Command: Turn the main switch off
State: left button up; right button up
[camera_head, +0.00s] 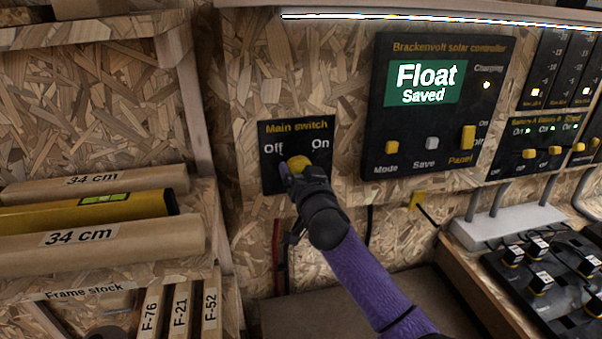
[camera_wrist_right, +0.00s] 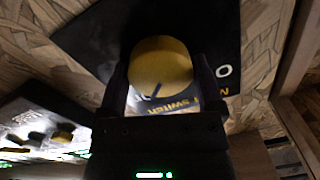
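The main switch is a black plate (camera_head: 268,181) on the chipboard wall, lettered "Main switch", with "Off" at left and "On" at right. Its yellow round knob (camera_head: 299,163) sits between the two labels. My right gripper (camera_head: 296,171) is at the knob, reaching up from below right. In the right wrist view the knob (camera_wrist_right: 160,62) lies between the two fingers, which appear to touch it on both sides. A short dark line shows at the knob's edge there. I cannot tell which label it points to. My left gripper is in no view.
A black solar controller (camera_head: 378,120) reading "Float Saved" is mounted right of the switch, with smaller switch panels (camera_head: 509,160) beyond. Black devices (camera_head: 540,280) sit at lower right.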

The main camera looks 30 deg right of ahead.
jog(key=c, duration=0.8)
jog(key=shift+n, duration=0.3)
jog(key=n+p, duration=0.2)
jog(key=shift+r+n, duration=0.1)
jog(key=shift+n, duration=0.2)
jog(key=n+p, duration=0.1)
jog(key=n, duration=0.3)
jog(key=shift+n+p, duration=0.3)
jog(key=shift+p, duration=0.1)
jog(key=n+p, duration=0.1)
jog(key=n, duration=0.4)
jog(key=shift+g, duration=0.3)
jog(key=shift+a+f+n+p, duration=0.15)
jog(key=shift+n+p, duration=0.4)
jog(key=shift+n, duration=1.75)
jog(key=shift+h, duration=0.4)
